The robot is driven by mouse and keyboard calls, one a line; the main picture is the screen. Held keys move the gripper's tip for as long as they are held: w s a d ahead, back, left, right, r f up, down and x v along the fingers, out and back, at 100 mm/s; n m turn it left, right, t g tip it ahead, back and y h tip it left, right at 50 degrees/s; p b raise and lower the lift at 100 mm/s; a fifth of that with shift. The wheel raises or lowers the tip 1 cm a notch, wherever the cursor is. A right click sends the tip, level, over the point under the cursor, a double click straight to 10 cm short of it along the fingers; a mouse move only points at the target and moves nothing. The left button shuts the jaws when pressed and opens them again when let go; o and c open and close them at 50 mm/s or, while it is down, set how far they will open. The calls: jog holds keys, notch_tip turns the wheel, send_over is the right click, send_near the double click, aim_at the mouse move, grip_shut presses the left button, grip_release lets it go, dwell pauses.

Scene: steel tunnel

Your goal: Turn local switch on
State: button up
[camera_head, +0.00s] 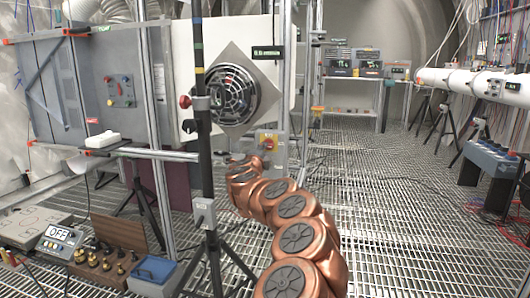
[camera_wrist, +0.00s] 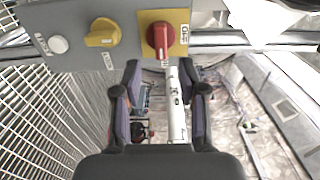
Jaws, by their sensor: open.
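In the wrist view a grey panel (camera_wrist: 75,22) runs along the top. It carries a red rotary switch (camera_wrist: 161,36) on a yellow plate, a yellow knob (camera_wrist: 103,33) and a whitish button (camera_wrist: 58,44). The lettering beside the red switch is turned sideways and seems to read OFF. My gripper (camera_wrist: 160,98) is open and empty, its two fingers apart and pointing toward the panel, below the red switch and not touching it. In the head view a red switch on a yellow plate (camera_head: 268,141) sits below the round fan, close to the end of my copper arm.
A dark upright stand (camera_head: 204,120) rises left of my arm. A round fan (camera_head: 226,95) is above the switch. Another grey panel with coloured knobs (camera_head: 120,91) is farther left. A display reading OFF (camera_head: 59,234) stands at lower left. Open grated floor (camera_head: 385,200) lies to the right.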

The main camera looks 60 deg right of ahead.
jog(key=v, duration=0.5)
jog(key=shift+s+a, duration=0.1)
jog(key=shift+a, duration=0.05)
dwell(0.8)
